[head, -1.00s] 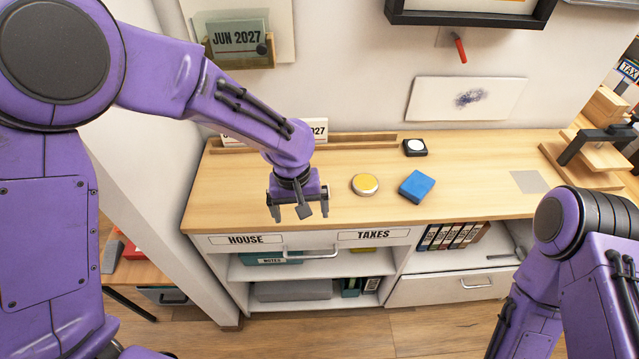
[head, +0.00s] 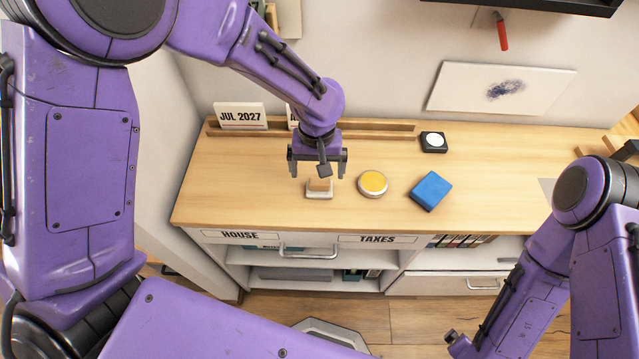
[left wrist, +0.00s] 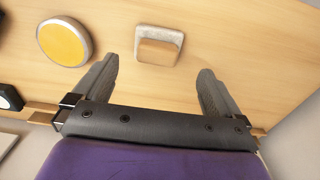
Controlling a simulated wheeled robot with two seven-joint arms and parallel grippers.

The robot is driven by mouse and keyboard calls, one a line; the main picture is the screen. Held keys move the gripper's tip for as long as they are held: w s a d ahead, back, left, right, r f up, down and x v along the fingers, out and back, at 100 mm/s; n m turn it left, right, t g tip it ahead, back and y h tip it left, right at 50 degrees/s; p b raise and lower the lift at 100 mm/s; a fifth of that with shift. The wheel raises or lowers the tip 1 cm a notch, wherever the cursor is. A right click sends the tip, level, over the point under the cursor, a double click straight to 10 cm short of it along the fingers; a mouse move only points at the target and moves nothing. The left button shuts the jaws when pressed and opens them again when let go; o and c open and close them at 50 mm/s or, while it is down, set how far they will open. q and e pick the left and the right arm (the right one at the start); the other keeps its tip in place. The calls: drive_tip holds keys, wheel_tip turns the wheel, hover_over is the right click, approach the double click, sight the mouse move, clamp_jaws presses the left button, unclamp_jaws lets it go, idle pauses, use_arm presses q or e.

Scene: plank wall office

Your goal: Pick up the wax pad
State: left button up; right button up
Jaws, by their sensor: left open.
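A small pad with a pale grey felt-like base and a tan block on top (head: 319,188) lies on the wooden counter; it also shows in the left wrist view (left wrist: 158,52). It looks like the wax pad, though no label shows. My left gripper (head: 318,172) is open and empty just above it, partly covering it in the head view. In the left wrist view the pad lies beyond and between the open fingertips (left wrist: 158,76), apart from them. My right arm is at the right; its gripper is not in view.
A round yellow-topped tin (head: 372,183) sits right of the pad, then a blue block (head: 431,191). A black square with a white disc (head: 433,142) is farther back. A wooden rail with calendar cards (head: 241,116) runs along the wall. The counter's front left is clear.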

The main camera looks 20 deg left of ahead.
sight(319, 181)
use_arm(q)
drive_tip(key=f, duration=0.4)
drive_tip(key=shift+s+d+f+p, duration=0.3)
drive_tip(key=shift+p, duration=0.05)
drive_tip(key=c, duration=1.1)
drive_tip(key=shift+c, duration=0.2)
drive_tip(key=shift+r, duration=0.1)
drive_tip(key=shift+r, duration=0.3)
drive_tip(key=r, duration=0.3)
drive_tip(key=shift+d, duration=0.2)
drive_tip(key=s+d+r+b, duration=0.1)
drive_tip(key=s+d+r, duration=0.8)
drive_tip(key=d, duration=0.1)
drive_tip(key=shift+s+r+b, duration=0.15)
drive_tip(key=shift+b, duration=0.2)
drive_tip(key=shift+d, duration=0.1)
